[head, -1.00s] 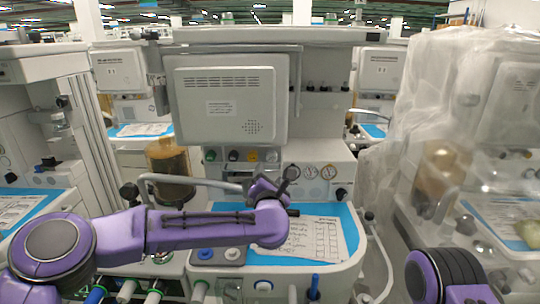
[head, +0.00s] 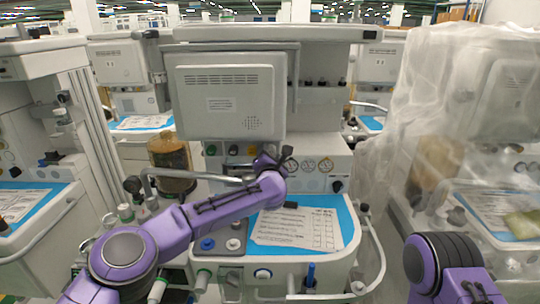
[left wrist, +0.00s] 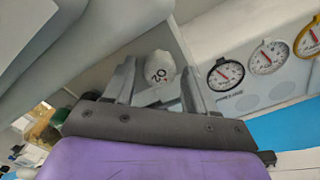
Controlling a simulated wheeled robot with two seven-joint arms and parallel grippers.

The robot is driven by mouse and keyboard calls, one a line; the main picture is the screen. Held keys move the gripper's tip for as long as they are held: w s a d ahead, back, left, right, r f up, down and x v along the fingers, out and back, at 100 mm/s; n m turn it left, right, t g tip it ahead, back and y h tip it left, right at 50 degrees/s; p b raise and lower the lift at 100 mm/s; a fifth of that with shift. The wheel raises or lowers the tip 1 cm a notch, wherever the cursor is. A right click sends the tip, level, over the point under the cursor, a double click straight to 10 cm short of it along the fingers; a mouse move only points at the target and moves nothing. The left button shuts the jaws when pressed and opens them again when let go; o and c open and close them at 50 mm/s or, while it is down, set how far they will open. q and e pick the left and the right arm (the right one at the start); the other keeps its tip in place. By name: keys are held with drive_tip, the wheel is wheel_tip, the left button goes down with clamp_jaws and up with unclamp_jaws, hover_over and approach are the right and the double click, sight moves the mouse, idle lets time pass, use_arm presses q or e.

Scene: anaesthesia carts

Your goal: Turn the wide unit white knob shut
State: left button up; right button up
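The white knob (left wrist: 160,68), marked O2, shows in the left wrist view on the front of the wide grey unit. My left gripper (left wrist: 158,76) is open, its two fingers on either side of the knob in that picture. Whether they touch it I cannot tell. In the head view my left gripper (head: 271,162) is at the right end of the unit's knob row and hides the white knob. The green knob (head: 211,150) and the orange knob (head: 251,150) remain visible there. My right gripper is out of view; only my right arm shows at lower right.
Round gauges (head: 308,166) sit right of the knob row. A grey bar (head: 195,177) runs below it, beside a brown canister (head: 172,160). The blue worktop (head: 347,215) holds a printed sheet (head: 300,228). A plastic-draped cart (head: 470,130) stands at right.

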use_arm(q)
drive_tip(key=c, duration=0.7)
drive_tip(key=shift+c, duration=0.2)
